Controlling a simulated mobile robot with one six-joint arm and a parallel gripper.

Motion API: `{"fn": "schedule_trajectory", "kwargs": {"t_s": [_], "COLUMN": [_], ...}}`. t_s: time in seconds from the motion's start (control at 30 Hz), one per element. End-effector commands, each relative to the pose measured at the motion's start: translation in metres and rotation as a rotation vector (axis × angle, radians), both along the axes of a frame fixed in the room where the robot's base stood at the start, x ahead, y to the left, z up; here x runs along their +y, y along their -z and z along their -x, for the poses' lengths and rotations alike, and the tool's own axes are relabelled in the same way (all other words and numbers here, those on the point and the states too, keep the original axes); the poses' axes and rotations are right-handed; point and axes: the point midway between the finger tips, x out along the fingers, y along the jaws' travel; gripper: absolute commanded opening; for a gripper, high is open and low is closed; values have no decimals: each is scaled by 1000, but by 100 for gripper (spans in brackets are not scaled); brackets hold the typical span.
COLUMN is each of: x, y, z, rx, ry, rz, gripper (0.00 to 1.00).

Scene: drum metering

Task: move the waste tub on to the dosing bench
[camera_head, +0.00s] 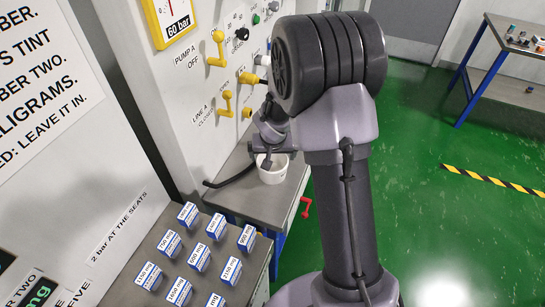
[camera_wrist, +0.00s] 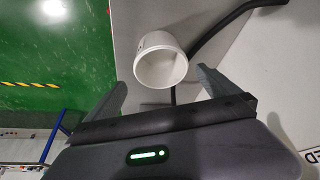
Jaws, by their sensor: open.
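The white waste tub (camera_head: 272,174) stands upright on a grey worktop (camera_head: 240,203) below the valve panel. In the wrist view the tub (camera_wrist: 160,68) shows its open mouth and looks empty. My gripper (camera_head: 270,153) is at the tub, partly covering its rim in the head view. In the wrist view the fingers of my gripper (camera_wrist: 163,80) are spread on either side of the tub's near end, apart from it. I cannot tell which worktop is the dosing bench.
A dark hose (camera_head: 230,177) lies beside the tub. A nearer grey surface holds several blue-and-white labelled blocks (camera_head: 200,257). Yellow valve levers (camera_head: 226,103) stick out from the panel. A red handle (camera_head: 306,207) sits at the bench's side. Green floor (camera_head: 460,230) is open at right.

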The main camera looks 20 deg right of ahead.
Motion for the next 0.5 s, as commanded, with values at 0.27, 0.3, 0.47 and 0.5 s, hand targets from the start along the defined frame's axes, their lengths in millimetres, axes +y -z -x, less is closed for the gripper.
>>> {"fn": "schedule_trajectory", "kwargs": {"t_s": [0.27,0.3,0.47,0.5], "x": [34,45,96,108], "y": [-139,-164,-225,-231], "z": [67,91,192,213], "rx": [-60,-71,-115,-123], "ry": [35,39,3,-13], "rz": [-25,-47,-167,-199], "gripper": [100,100,100,100]}}
